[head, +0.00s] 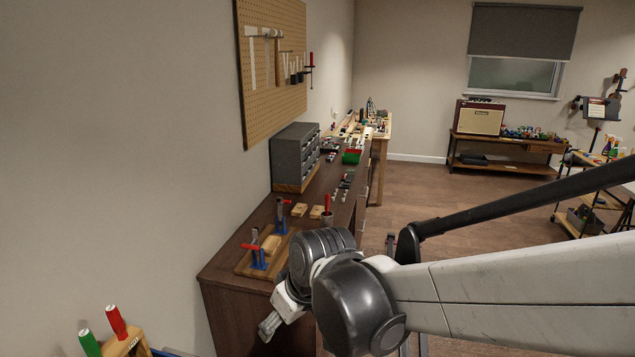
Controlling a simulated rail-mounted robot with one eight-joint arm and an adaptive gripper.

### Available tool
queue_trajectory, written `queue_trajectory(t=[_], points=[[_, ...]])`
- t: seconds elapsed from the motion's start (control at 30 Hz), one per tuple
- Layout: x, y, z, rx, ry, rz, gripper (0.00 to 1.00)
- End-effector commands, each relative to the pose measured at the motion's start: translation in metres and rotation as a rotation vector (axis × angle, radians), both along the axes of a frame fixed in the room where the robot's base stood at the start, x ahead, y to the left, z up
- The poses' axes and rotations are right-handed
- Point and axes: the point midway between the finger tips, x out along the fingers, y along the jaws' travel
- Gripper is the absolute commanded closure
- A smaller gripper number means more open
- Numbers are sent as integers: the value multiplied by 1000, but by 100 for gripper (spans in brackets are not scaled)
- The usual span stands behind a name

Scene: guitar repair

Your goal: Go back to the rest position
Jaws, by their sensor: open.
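My gripper (270,326) shows in the head view at the end of my arm, low in the picture and left of the bulky dark wrist joint. Its jaws are open, small in the picture and partly hidden by the wrist. I see nothing held between them. It is in front of the near end of the dark wooden workbench (233,264), and I cannot tell the exact gap to it. My white arm reaches in from the right edge.
A board with blue and red clamps (262,253) lies on the bench's near end. A grey drawer cabinet (294,157) stands against the wall, below a pegboard (274,88). A wooden holder with red and green handles (128,343) is at bottom left. Open floor (450,190) lies right.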

Motion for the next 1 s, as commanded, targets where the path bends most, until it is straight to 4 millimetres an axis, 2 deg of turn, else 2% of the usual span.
queue_trajectory(t=[0.03, 0.2, 0.37, 0.6, 0.8, 1.0], points=[[-2, -19, 5, 3, -7, -45, 42], [-13, -75, 21, 18, -28, -188, 42], [-28, -124, 31, 32, -50, -320, 42], [-61, -191, 36, 53, -87, -517, 42], [-92, -236, 33, 70, -120, -669, 42], [-111, -260, 28, 80, -142, -761, 42]])
